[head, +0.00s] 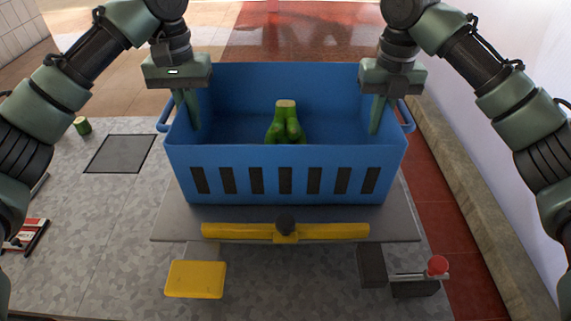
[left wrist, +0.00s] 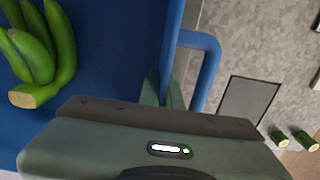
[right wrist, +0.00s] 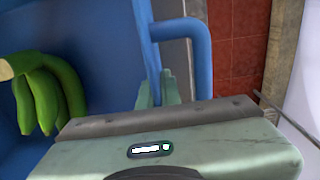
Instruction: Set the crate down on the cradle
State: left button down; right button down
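The blue crate (head: 285,158) is level in the middle of the head view, with a bunch of green bananas (head: 286,125) inside. My left gripper (head: 188,110) is shut on its left side wall, fingers on both sides of the rim, as the left wrist view (left wrist: 163,90) shows. My right gripper (head: 379,112) is shut on the right side wall, also straddling the rim in the right wrist view (right wrist: 157,88). A grey plate with a yellow bar (head: 225,231), apparently the cradle, lies directly below the crate. I cannot tell whether the crate's bottom touches it.
A yellow pad (head: 195,279) lies at the front left. A red-knobbed lever (head: 437,266) is at the front right. A dark square plate (head: 120,154) and a cut green stem piece (head: 82,125) are at the left. A kerb and white wall run along the right.

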pick_arm(q)
jog(key=c, duration=1.7)
grip_release()
jog(key=shift+a, duration=0.1)
jog(key=shift+c, duration=0.2)
pick_arm(e)
jog(key=c, duration=1.7)
grip_release()
jog(key=shift+f, duration=0.1)
jog(key=shift+c, duration=0.2)
pick_arm(q)
jog(key=shift+o, duration=0.6)
jog(key=shift+s, duration=0.1)
pick_arm(e)
jog(key=shift+o, duration=0.6)
pick_arm(q)
notch_tip(320, 180, up, 12)
jog(key=shift+f, duration=0.1)
pick_arm(e)
notch_tip(320, 180, up, 12)
jog(key=shift+r, duration=0.1)
